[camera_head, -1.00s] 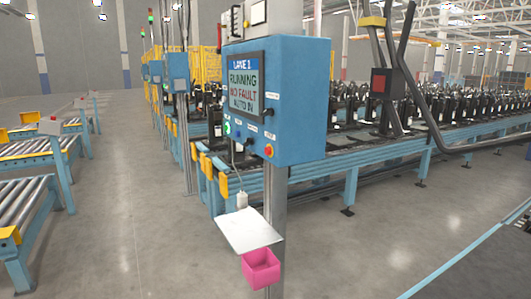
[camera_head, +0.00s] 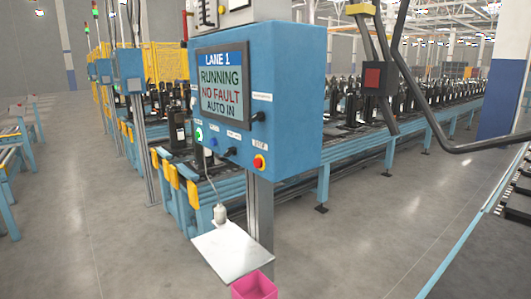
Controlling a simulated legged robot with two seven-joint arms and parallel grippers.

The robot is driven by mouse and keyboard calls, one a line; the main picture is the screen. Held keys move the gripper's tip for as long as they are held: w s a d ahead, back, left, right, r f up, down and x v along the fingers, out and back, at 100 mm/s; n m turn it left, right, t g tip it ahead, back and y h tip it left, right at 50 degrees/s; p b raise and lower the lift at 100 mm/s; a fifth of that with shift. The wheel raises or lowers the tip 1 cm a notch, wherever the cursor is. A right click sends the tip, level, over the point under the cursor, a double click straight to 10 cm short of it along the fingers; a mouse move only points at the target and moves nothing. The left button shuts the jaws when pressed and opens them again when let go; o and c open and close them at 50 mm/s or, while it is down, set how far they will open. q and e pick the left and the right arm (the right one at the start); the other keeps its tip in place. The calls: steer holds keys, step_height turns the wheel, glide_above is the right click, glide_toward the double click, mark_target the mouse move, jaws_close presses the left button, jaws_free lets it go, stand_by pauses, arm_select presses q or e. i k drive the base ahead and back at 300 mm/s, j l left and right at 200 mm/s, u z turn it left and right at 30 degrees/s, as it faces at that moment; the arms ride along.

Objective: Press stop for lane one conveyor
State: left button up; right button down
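The blue control box (camera_head: 290,95) for lane 1 stands on a grey post in the middle of the head view. Its screen (camera_head: 221,92) reads LANE 1, RUNNING, NO FAULT, AUTO IN. A red button on a yellow base (camera_head: 259,162) sits at the lower right of the front face. The small labels are too blurred to read surely. Neither of my grippers is in view.
A grey shelf (camera_head: 232,250) and a pink bin (camera_head: 254,287) jut from the post below the box. The conveyor (camera_head: 370,140) with several dark compressors runs behind. A black bent tube (camera_head: 470,147) hangs at the right. The floor at left front is clear.

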mark_target(258, 163)
steer(key=i+j+z, duration=0.25)
steer(key=j, duration=0.4)
steer(key=i+j+z, duration=0.15)
steer(key=i+j, duration=0.15)
steer(key=i+j+z, duration=0.1)
steer(key=j, duration=0.35)
